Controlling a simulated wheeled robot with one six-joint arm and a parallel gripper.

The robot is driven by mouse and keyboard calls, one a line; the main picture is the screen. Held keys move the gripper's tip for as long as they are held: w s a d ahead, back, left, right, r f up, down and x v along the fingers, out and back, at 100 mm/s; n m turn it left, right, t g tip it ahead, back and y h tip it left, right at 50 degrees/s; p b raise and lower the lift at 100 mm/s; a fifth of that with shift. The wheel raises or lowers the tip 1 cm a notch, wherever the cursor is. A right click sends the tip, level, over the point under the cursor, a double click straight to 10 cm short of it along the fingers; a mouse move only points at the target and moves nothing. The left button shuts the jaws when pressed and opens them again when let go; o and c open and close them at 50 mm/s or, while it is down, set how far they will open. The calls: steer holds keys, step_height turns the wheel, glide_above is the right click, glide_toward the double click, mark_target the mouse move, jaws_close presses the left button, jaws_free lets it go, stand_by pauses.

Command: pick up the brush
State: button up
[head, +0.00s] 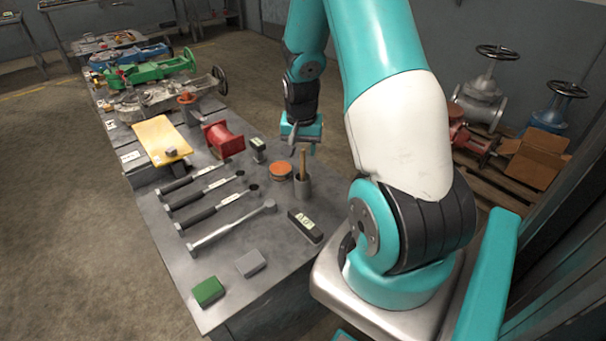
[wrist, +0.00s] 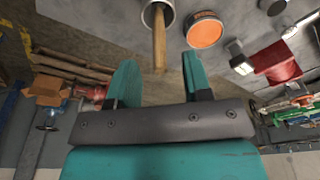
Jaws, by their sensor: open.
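The brush shows as a wooden handle (head: 303,162) standing up out of a grey cup (head: 304,188) on the bench. Its bristle end is hidden inside the cup. In the wrist view the handle (wrist: 159,42) points from the cup (wrist: 150,17) toward the gap between my fingers. My gripper (head: 302,148) is open and empty, above and near the handle's top end. In the wrist view its two teal fingers (wrist: 160,62) lie on either side of the handle's end. I cannot tell whether either touches it.
An orange-topped tin (head: 280,171) stands beside the cup, with a dark block (head: 305,226) in front. The near bench edge holds green and grey blocks.

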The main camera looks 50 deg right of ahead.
glide_above(303, 180)
steer(key=f, duration=0.5)
steer(key=shift+w+d+f+p, duration=0.1)
steer(key=shift+w+d+p, duration=0.2)
steer(key=shift+d, duration=0.1)
jaws_close()
